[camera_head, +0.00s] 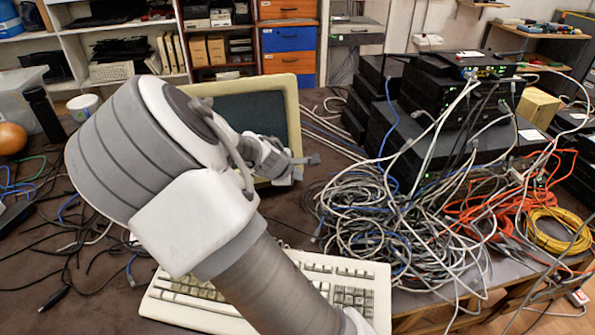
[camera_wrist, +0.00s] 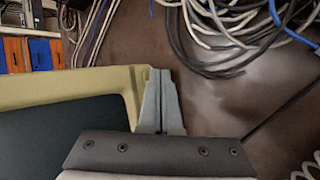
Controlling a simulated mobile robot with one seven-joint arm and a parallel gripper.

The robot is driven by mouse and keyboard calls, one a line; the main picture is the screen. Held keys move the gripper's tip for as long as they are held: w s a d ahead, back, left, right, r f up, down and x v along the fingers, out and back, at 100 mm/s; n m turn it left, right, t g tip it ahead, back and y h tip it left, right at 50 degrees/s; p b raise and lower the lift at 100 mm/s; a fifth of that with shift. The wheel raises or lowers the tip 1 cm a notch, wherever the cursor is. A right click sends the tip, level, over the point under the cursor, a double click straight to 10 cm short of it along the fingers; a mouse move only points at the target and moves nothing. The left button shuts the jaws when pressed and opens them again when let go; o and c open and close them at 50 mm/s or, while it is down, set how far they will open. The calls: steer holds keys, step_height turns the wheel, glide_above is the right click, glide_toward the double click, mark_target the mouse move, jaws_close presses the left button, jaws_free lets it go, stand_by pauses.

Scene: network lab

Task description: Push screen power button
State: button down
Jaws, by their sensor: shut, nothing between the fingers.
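The beige screen (camera_head: 293,115), with a dark display, stands on the table behind my arm in the head view. My arm hides its left and lower parts. In the wrist view the screen's bezel (camera_wrist: 60,87) and dark display fill the lower left. My gripper (camera_head: 311,160) is shut and empty by the screen's lower right edge. In the wrist view my gripper (camera_wrist: 160,76) overlaps the bezel's right corner; I cannot tell whether it touches. I cannot make out the power button in either view.
A beige keyboard (camera_head: 345,291) lies in front of the screen, partly behind my arm. A large cable tangle (camera_head: 375,225) lies right of my gripper, with stacked black network boxes (camera_head: 440,140) behind it. A mug (camera_head: 84,107) and loose cables are at left.

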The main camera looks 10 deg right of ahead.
steer(key=shift+s, duration=0.25)
steer(key=shift+s+r, duration=0.1)
steer(key=shift+s+d+r+p, duration=0.1)
steer(key=shift+s+r+p, duration=0.3)
steer(key=shift+s, duration=0.55)
steer(key=shift+s+d+r+p, duration=0.15)
steer(key=shift+s+p, duration=0.4)
steer(key=shift+s, duration=0.35)
steer(key=shift+s+a+r+p, duration=0.1)
steer(key=shift+s+r+p, duration=0.3)
steer(key=shift+s, duration=0.55)
steer(key=shift+f, duration=0.1)
